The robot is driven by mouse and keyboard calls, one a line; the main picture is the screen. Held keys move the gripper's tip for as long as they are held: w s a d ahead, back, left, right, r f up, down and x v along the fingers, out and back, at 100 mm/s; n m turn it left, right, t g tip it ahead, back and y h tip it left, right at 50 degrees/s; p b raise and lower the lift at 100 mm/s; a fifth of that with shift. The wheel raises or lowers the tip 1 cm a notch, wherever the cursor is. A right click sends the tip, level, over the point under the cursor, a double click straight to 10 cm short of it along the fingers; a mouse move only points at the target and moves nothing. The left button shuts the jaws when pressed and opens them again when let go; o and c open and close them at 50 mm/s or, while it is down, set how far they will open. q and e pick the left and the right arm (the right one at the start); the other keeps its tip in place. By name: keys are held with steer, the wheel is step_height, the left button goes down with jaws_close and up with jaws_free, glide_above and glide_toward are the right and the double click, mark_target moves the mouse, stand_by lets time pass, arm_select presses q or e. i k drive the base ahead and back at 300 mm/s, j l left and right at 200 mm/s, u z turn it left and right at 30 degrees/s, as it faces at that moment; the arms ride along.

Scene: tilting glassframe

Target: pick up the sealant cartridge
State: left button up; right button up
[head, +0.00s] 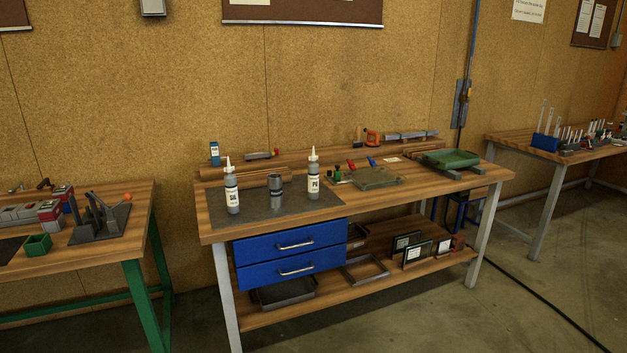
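Two white-labelled sealant cartridges with pointed nozzles stand upright on the dark mat (275,216) at the left part of the middle workbench. The left cartridge (232,192) has a label that seems to read "SIL". The right cartridge (313,180) has a label that seems to read "PU". I cannot tell which one the task names. A grey cylindrical can (275,189) stands between them. Neither of my grippers is in view.
The workbench (445,186) has two blue drawers (290,242) and a lower shelf with framed panels (412,250). A green tray (450,158) lies at its right end. Another bench (95,254) stands left, one more right (520,145). Open floor (420,320) lies in front.

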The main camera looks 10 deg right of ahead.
mark_target(312, 167)
steer(key=i+u, duration=0.15)
steer(key=i, duration=0.8)
